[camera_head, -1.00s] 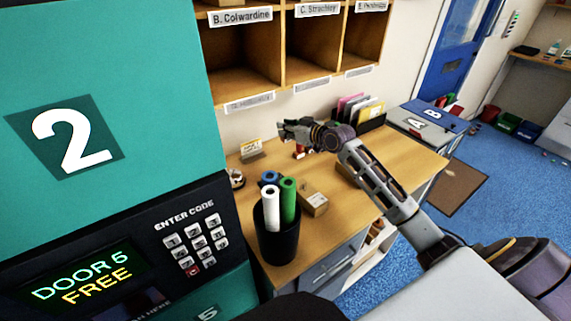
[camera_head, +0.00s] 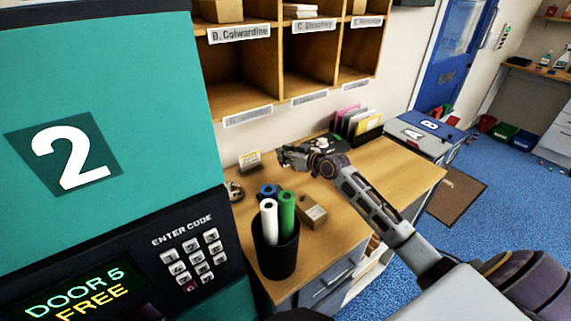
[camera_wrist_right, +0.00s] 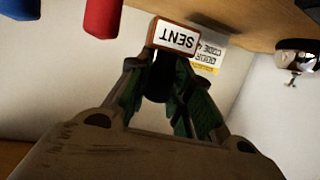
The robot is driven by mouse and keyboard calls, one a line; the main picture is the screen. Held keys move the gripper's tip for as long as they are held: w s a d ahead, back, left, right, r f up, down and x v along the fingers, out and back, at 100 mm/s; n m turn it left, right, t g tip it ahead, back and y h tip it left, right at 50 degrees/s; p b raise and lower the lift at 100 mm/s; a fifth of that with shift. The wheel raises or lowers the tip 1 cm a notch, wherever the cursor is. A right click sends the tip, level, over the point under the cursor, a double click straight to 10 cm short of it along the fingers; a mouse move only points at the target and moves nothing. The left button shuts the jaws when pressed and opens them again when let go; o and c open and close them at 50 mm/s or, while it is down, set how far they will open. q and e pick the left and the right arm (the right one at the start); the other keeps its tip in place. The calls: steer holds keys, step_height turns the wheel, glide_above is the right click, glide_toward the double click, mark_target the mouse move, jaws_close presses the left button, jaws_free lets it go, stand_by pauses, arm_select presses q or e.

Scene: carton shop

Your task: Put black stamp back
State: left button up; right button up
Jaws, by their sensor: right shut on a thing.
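My right gripper (camera_head: 285,156) is above the back of the wooden desk (camera_head: 375,180). In the right wrist view, which is upside down, the right gripper (camera_wrist_right: 163,78) is shut on the black stamp (camera_wrist_right: 177,37), a dark handle with a brown-edged block and a white label reading SENT. The stamp is hard to make out in the head view. A red item (camera_wrist_right: 102,15) and a blue item (camera_wrist_right: 22,8) show beside it in the wrist view, apart from the fingers. My left gripper is not in view.
A black cup (camera_head: 276,250) with rolled tubes stands at the desk's front left, beside a small cardboard box (camera_head: 312,213). A small sign (camera_head: 250,160) stands near the wall. A file rack (camera_head: 368,130) stands at the back. Pigeonholes (camera_head: 245,75) hang above. The right side of the desk is clear.

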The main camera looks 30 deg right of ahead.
steer(key=shift+f, duration=0.3)
steer(key=shift+f, duration=1.9)
steer(key=shift+f, duration=0.1)
steer(key=o, duration=0.8)
steer(key=shift+s, duration=0.1)
steer(key=shift+b+v, duration=0.3)
steer(key=shift+v, duration=5.65)
